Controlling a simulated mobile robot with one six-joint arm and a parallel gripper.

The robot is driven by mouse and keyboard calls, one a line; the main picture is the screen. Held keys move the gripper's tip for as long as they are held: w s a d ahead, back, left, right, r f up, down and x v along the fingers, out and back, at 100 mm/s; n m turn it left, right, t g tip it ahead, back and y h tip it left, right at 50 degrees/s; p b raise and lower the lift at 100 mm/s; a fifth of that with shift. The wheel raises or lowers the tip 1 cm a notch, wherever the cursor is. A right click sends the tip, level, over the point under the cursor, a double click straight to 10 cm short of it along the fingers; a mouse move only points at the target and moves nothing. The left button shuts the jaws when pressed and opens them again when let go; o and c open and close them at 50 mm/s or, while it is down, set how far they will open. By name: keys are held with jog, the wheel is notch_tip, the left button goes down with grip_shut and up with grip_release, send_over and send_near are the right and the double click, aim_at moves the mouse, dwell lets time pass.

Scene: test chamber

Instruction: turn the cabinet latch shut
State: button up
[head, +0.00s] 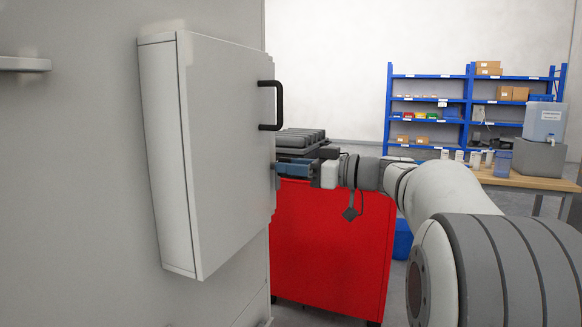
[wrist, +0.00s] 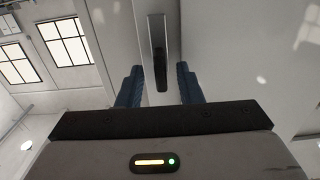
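The grey cabinet (head: 228,150) hangs on the wall in the head view, with its door closed or nearly so. A black pull handle (head: 279,105) stands out from the door's right side. My gripper (head: 277,171) is at the door face below this handle, and its blue fingers hide most of what is there. In the wrist view, my gripper (wrist: 160,70) is open. A narrow upright bar with a dark end, seemingly the latch (wrist: 158,50), lies between the two blue fingers. A gap shows on each side, so neither finger appears to touch it.
A red cabinet (head: 330,245) stands behind and below my gripper, with a dark grey case (head: 300,139) on top. A wooden table (head: 530,183) and blue shelves (head: 428,103) are farther back at right. A grey ledge (head: 25,64) juts from the wall at left.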

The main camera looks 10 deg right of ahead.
grip_shut()
jog(key=shift+a, duration=0.1)
dwell(0.4)
jog(key=shift+w+d+f+m+p, duration=0.15)
jog(key=shift+m+p, duration=0.35)
jog(key=shift+m, duration=4)
jog(key=shift+d+r+m+p, duration=0.1)
jog(key=shift+m+p, duration=0.4)
jog(key=shift+m, duration=4)
jog(key=shift+f, duration=0.1)
